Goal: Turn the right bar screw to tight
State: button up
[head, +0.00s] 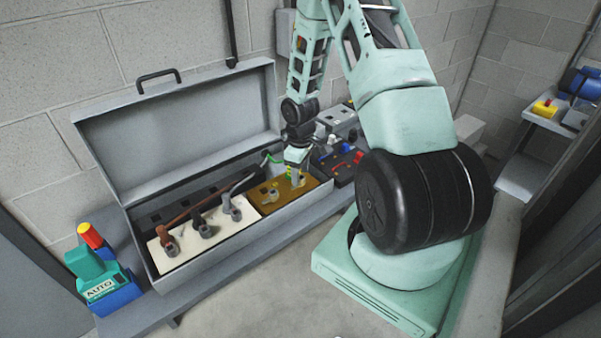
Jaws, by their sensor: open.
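An open grey metal box (176,280) stands on a bench with its lid (180,120) raised. Inside, a brass-coloured bar (268,208) lies at the right of a cream block (192,256). A left screw head (271,196) shows on the bar. A right screw (297,180) shows only in part beneath my gripper. My gripper (295,172) points down over the bar's right part and is open. Whether its fingers are around the screw or just above it is too small to tell. The turn of the screw cannot be read.
The cream block carries several grey posts, with a brown lever (190,209) reaching from one. A green wire (272,158) runs by the gripper. A device with red and blue parts (338,162) sits right of the box. A teal unit marked AUTO (97,270) stands at left.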

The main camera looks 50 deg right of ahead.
jog(key=shift+f, duration=0.7)
jog(key=c, duration=0.9)
